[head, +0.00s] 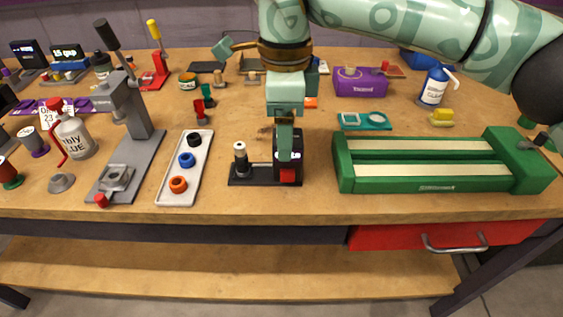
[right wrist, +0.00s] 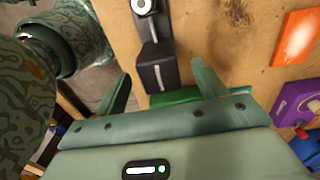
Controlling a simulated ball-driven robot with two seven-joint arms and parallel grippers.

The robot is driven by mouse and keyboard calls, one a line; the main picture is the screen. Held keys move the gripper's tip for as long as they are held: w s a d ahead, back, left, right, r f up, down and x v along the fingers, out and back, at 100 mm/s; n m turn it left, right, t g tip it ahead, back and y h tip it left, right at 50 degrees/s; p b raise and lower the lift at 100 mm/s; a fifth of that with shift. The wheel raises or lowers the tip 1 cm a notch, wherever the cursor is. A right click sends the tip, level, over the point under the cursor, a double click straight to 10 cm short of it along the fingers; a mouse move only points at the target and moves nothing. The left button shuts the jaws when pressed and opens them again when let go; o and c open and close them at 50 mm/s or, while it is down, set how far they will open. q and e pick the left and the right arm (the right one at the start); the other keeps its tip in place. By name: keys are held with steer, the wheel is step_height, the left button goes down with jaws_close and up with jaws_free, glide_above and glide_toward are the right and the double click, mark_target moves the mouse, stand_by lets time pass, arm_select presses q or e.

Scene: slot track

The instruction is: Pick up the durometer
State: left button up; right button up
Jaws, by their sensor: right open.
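A small black-based device (head: 252,180), which looks like the durometer, stands near the front middle of the table. My right gripper (head: 286,158) points down over the right end and hides part of the block. In the right wrist view the dark block (right wrist: 157,74) lies between the open fingers (right wrist: 160,70), with no clear contact. I cannot tell which part is the durometer itself. My left gripper is not in view.
A white tray (head: 168,193) with black, blue and orange rings lies left of the device, beside a grey lever press (head: 137,100). A long green slotted fixture (head: 430,187) stands close on the right. A purple box (head: 360,87) is behind. A narrow strip of front table is clear.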

steer(key=shift+f, duration=0.35)
steer(key=shift+s+r, duration=0.1)
steer(key=shift+r, duration=0.1)
jaws_close()
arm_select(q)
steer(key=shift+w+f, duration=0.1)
arm_select(e)
steer(key=shift+r, duration=0.1)
